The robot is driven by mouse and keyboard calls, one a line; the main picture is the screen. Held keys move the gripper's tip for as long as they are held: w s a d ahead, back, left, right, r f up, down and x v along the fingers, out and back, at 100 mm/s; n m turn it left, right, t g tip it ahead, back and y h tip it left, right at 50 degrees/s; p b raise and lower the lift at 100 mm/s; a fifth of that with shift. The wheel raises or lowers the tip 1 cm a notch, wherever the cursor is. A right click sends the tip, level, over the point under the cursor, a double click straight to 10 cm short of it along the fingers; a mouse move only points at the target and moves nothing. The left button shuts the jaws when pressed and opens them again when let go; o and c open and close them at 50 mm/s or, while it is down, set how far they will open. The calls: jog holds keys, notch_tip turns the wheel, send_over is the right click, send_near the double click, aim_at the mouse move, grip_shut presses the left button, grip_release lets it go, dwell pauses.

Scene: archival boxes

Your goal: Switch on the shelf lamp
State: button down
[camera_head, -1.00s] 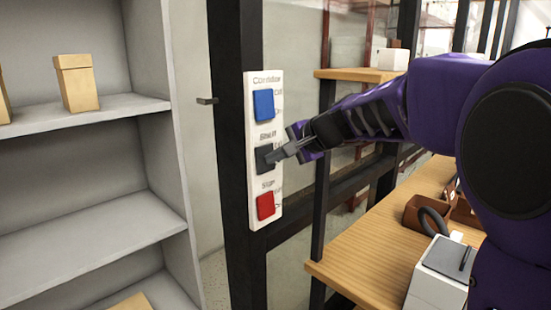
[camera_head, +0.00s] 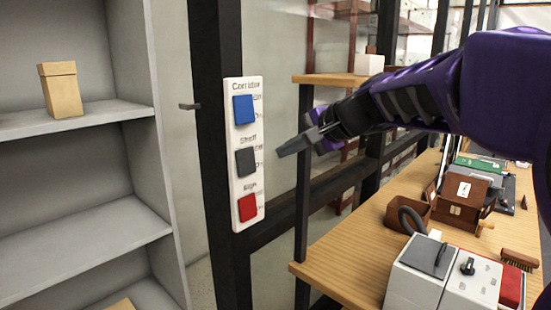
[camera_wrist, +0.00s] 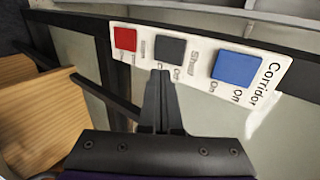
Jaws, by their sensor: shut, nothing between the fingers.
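A white switch panel (camera_head: 246,137) is fixed to a dark post. It carries three rockers: blue under "Corridor" (camera_head: 244,109), dark grey under "Shelf" (camera_head: 245,161) and red under "Sign" (camera_head: 247,208). The Shelf rocker also shows in the wrist view (camera_wrist: 171,50); which way it is pressed is too small to tell. My gripper (camera_head: 283,150) is shut and empty, to the right of the Shelf rocker and apart from the panel. In the wrist view its fingertips (camera_wrist: 160,76) point at the Shelf rocker. No lamp can be made out.
A grey shelf unit (camera_head: 70,235) with a tan box (camera_head: 61,90) stands at left. A wooden bench (camera_head: 340,255) with brown boxes and white equipment (camera_head: 415,285) lies below my arm. A small dark handle (camera_head: 189,106) sticks out left of the panel.

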jog(key=v, duration=0.2)
jog(key=shift+s+d+r, duration=0.2)
jog(key=shift+d+r, duration=0.05)
jog(key=shift+d+f+b, duration=0.15)
jog(key=shift+f+b, duration=0.5)
jog(key=shift+b, duration=0.25)
send_near(248, 169)
notch_tip(248, 169, down, 3)
jog(key=shift+w+a+f, duration=0.1)
jog(key=shift+w+a, duration=0.75)
jog(key=shift+a, duration=0.2)
jog(key=shift+w+a+f, duration=0.1)
jog(key=shift+w+a, duration=0.7)
jog(key=shift+a, duration=0.2)
